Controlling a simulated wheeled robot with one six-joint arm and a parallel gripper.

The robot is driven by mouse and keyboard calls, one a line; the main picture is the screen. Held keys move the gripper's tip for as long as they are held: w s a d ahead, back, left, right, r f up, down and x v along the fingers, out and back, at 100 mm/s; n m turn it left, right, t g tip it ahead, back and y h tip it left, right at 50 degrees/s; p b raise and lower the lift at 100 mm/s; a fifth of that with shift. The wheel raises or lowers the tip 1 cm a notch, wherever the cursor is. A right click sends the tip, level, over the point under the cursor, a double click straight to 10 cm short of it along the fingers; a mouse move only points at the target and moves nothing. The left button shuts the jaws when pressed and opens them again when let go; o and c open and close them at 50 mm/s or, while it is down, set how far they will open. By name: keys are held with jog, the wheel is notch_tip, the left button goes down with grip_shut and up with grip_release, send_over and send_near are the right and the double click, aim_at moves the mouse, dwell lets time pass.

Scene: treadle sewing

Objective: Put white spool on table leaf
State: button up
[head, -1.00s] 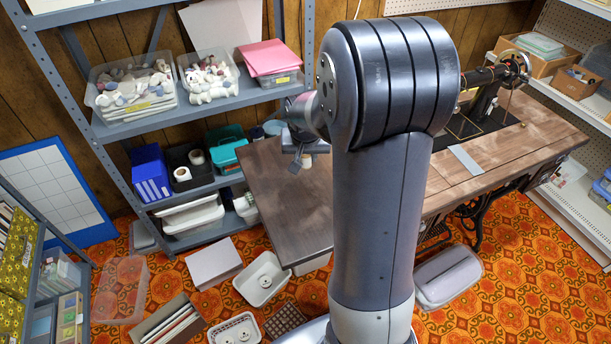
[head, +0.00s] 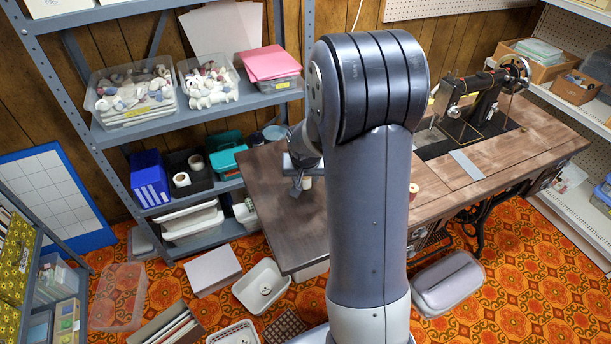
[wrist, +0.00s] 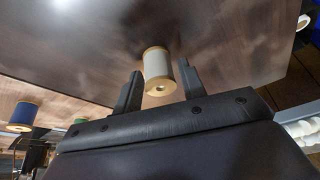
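The white spool (wrist: 158,68) is between the two fingers of my gripper (wrist: 160,85) in the wrist view, one finger close along each side. In the head view the spool (head: 307,183) shows as a small pale patch beside the dark fingers of my gripper (head: 298,187), partly hidden by them. The brown wooden table leaf (head: 268,208) lies beneath, and its surface (wrist: 225,35) fills the top of the wrist view. The spool is over or at the leaf; I cannot tell whether its far end touches.
A red spool (head: 413,190) stands on the table right of my arm. A blue spool (wrist: 22,115) and a green one (wrist: 78,121) show in the wrist view. The sewing machine (head: 480,95) stands at the back right. Loaded shelving (head: 215,105) borders the leaf's left. The leaf's front is clear.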

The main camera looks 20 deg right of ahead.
jog(key=shift+o, duration=1)
jog(key=shift+r, duration=0.15)
jog(key=shift+r, duration=0.3)
jog(key=p+v, duration=0.1)
jog(key=v, duration=1)
jog(key=shift+s+a+p, duration=0.15)
jog(key=shift+s+p, duration=0.1)
jog(key=shift+p, duration=0.05)
jog(key=shift+r, duration=0.1)
